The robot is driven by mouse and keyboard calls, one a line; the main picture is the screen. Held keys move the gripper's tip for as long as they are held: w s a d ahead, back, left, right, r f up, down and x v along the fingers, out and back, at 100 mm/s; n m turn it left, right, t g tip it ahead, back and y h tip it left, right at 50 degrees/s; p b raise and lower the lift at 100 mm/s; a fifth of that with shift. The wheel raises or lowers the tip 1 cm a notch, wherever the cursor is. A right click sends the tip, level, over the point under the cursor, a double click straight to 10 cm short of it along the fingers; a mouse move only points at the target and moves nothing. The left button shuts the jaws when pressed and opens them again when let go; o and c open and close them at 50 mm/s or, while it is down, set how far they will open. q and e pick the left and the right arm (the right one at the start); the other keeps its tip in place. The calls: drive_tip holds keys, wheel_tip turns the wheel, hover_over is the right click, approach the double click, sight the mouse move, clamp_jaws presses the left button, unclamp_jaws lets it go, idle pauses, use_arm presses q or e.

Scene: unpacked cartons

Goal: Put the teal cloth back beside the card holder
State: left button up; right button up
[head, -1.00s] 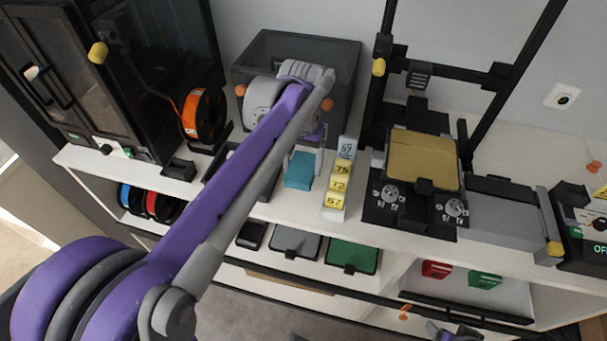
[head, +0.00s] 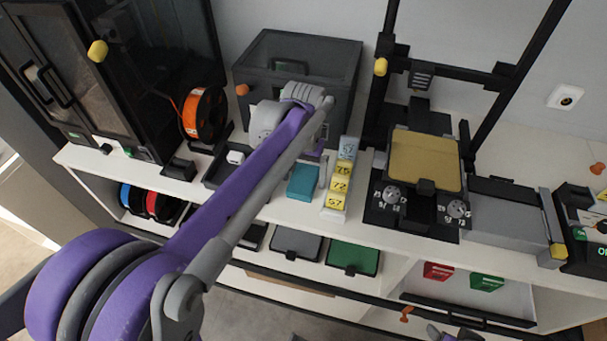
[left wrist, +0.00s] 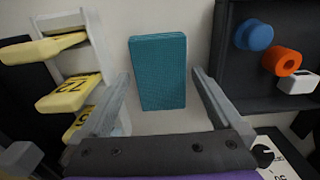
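The teal cloth (head: 302,182) is a flat folded block on the white counter, left of the card holder (head: 339,188) with its yellow numbered cards. In the left wrist view the cloth (left wrist: 158,72) lies between the fingers of my left gripper (left wrist: 160,78), with a gap on each side. The card holder (left wrist: 80,75) is on the left there. In the head view my left gripper (head: 309,170) is over the cloth, partly hidden by its arm; it is open. My right gripper (head: 450,333) shows only partly at the bottom edge; its fingers are unclear.
A dark tray (left wrist: 275,75) with small coloured parts is on the other side of the cloth. A printer with a gold plate (head: 424,160) is right of the card holder. An orange spool (head: 204,114) stands to the left.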

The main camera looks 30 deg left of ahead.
sight(303, 180)
use_arm(q)
wheel_tip(303, 180, up, 12)
drive_tip(key=p, duration=0.1)
drive_tip(key=shift+r, duration=0.2)
use_arm(e)
drive_tip(key=shift+w+r, duration=0.15)
drive_tip(key=shift+r, duration=0.6)
use_arm(q)
drive_tip(key=shift+s+f, duration=0.1)
